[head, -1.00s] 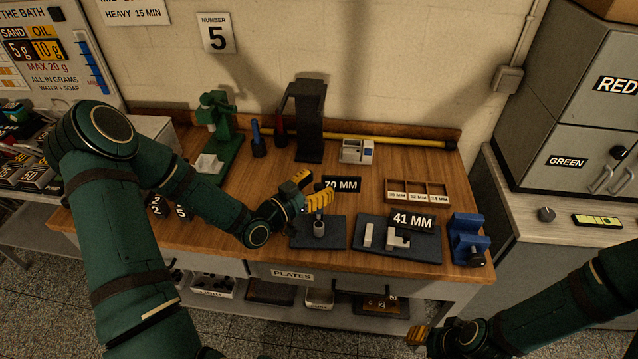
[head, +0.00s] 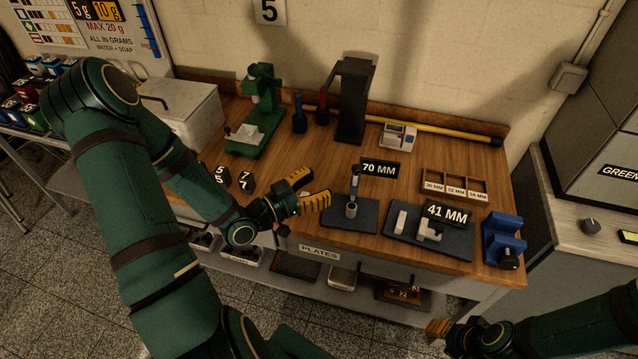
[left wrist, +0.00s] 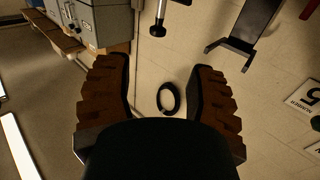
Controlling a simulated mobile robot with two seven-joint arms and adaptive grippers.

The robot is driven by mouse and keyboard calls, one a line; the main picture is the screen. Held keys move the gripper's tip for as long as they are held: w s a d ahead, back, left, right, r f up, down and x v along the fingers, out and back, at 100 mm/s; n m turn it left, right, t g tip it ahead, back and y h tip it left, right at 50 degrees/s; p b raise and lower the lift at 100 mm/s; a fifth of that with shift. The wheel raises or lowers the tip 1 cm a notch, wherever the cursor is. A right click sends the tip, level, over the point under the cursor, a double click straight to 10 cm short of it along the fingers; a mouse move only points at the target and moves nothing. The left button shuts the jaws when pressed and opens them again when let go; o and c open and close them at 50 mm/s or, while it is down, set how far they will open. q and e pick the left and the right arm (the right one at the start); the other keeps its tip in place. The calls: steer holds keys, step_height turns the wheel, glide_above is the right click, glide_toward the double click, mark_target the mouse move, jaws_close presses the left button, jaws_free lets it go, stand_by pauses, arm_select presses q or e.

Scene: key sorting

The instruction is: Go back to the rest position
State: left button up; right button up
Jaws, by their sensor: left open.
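My left gripper (head: 308,192) is open and empty over the front of the wooden bench, left of the dark 70 MM mat (head: 368,221). A grey cylinder with a dark upright part (head: 352,208) stands on that mat, apart from the fingers. In the left wrist view both fingers of my left gripper (left wrist: 160,95) are spread wide. A dark ring (left wrist: 162,110) shows between them; I cannot tell how far off it is.
The 41 MM mat (head: 458,245) holds pale metal pieces. A blue vise (head: 502,240) stands at the right end. A green press (head: 258,110), a black stand (head: 352,100) and a labelled wooden tray (head: 455,174) stand behind. Black number blocks (head: 245,181) lie left of my left gripper.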

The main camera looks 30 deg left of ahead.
arm_select(q)
steer(key=s+d+f+n+g+y, duration=0.2)
steer(key=d+f+n+g, duration=0.3)
steer(key=d+f+g, duration=0.75)
steer(key=s+d+f+n+g+y, duration=0.1)
steer(key=s+d+f+g, duration=0.1)
steer(key=s+d+f, duration=0.4)
steer(key=shift+s+d+n+y, duration=0.15)
steer(key=shift+s+n+y, duration=0.15)
steer(key=shift+s+n, duration=0.15)
